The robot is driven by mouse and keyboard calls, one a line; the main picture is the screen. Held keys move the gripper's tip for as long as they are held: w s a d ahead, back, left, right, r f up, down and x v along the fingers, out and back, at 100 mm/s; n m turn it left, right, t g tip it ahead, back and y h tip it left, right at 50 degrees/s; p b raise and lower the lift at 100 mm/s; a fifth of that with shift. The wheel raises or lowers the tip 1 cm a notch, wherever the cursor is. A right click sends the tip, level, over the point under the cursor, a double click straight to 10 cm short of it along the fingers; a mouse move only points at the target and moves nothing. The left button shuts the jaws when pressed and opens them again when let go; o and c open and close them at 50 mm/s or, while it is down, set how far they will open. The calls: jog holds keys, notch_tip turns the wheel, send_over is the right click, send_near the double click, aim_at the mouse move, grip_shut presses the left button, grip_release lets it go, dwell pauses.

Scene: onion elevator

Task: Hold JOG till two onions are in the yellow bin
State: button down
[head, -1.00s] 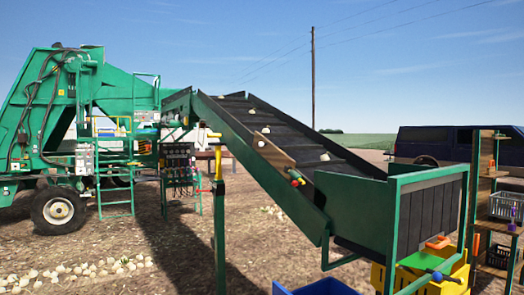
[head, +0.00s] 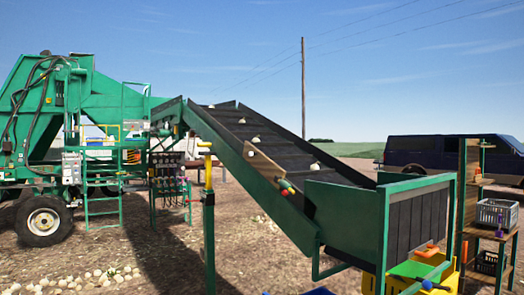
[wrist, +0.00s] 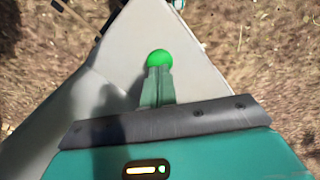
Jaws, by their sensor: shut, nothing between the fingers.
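The yellow bin (head: 448,280) shows in part at the bottom of the head view, under the conveyor's lower end; its inside is hidden. Several pale onions (head: 314,167) lie on the dark sloping belt (head: 275,143). My gripper (wrist: 159,70) is in the wrist view only. Its two thin fingers are shut together with nothing between them. A bright green round button or ball (wrist: 159,57) lies right at the fingertips, over a pale grey surface; I cannot tell whether they touch. No JOG label is readable.
A green post with a yellow top (head: 207,165) stands left of the conveyor. A green machine (head: 85,85) is at far left, a shelf with a grey crate (head: 496,213) at right. Loose onions (head: 105,276) lie on the ground. Open dirt lies at the left front.

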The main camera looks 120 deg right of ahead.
jog(key=shift+f, duration=1.1)
dwell(3.1)
notch_tip(320, 180, up, 7)
jog(key=shift+r, duration=0.1)
dwell(1.2)
jog(key=a+r+n+t, duration=0.1)
jog(key=a+r+t, duration=0.1)
jog(key=a+r, duration=0.4)
jog(key=w+a+r+n+t, duration=0.1)
jog(key=a+r, duration=0.5)
jog(key=a, duration=0.8)
jog(key=w+a+r+n+t, duration=0.1)
jog(key=a+r+n+t, duration=0.1)
jog(key=a+r, duration=0.4)
jog(key=a+n, duration=0.1)
jog(key=a, duration=0.3)
jog(key=shift+a+r+t, duration=0.2)
jog(key=shift+t, duration=0.1)
